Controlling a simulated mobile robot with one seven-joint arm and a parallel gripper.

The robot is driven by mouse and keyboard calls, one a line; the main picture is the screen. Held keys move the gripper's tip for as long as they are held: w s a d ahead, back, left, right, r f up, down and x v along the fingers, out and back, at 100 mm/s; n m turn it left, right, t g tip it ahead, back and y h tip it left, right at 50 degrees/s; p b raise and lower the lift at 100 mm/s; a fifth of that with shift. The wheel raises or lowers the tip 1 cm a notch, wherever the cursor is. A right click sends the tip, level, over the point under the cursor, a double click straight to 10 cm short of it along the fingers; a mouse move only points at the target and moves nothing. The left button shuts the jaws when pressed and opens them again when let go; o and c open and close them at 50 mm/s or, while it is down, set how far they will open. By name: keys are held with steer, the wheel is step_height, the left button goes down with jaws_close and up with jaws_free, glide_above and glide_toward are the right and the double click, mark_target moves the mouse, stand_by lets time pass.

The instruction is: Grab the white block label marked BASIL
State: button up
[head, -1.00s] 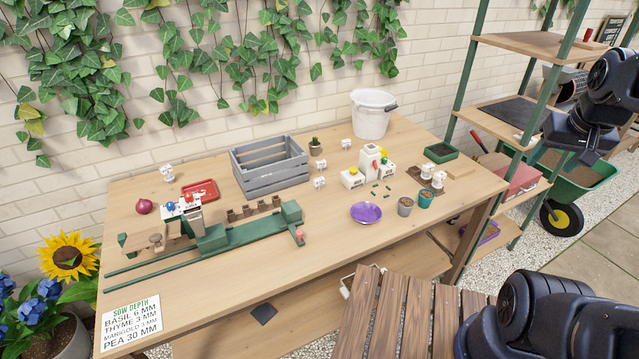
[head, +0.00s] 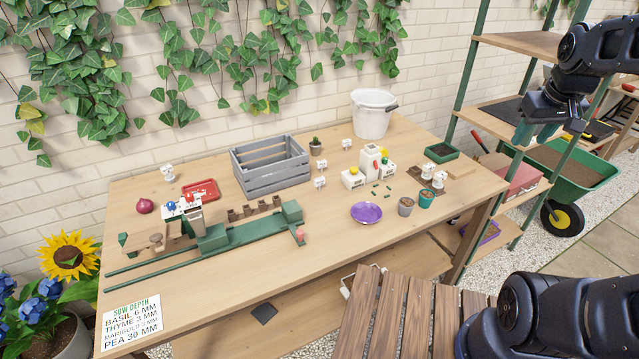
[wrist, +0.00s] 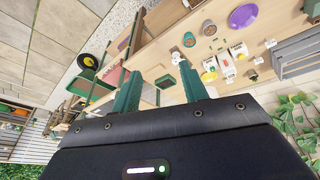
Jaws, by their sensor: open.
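Small white block labels stand on the wooden table in the head view: one at the back left (head: 168,173), one right of the grey crate (head: 320,182), one near the white bucket (head: 346,144). More white pieces (head: 438,179) stand at the right. Their lettering is too small to read, so I cannot tell which is BASIL. My gripper (head: 545,138) is open and empty, high at the right, beside the shelf and apart from the labels. In the wrist view its green fingers (wrist: 160,88) are spread, with the table beyond them.
The table holds a grey crate (head: 270,168), a white bucket (head: 372,115), a purple saucer (head: 366,213), small pots (head: 405,206) and a green rail fixture (head: 245,232). A shelf (head: 500,122) and a green wheelbarrow (head: 575,172) stand at the right.

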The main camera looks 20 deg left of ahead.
steer(key=w+a+f+n+g, duration=0.1)
steer(key=w+a+n, duration=0.6)
steer(key=w+a, duration=0.45)
steer(key=n+g, duration=0.3)
steer(key=n, duration=1.4)
glide_above(320, 179)
steer(key=f, duration=1.8)
steer(key=w+f, duration=0.1)
steer(key=f, duration=0.9)
steer(key=shift+d, duration=0.15)
steer(key=shift+s+a+f, duration=0.2)
steer(key=shift+a+f, duration=0.05)
steer(key=shift+f, duration=0.15)
step_height(320, 179, down, 5)
steer(key=shift+r, duration=0.1)
steer(key=shift+s+f, duration=0.15)
steer(key=shift+f, duration=1.25)
steer(key=shift+s+f, duration=0.1)
steer(key=shift+f, duration=1.3)
jaws_close()
steer(key=shift+r, duration=0.1)
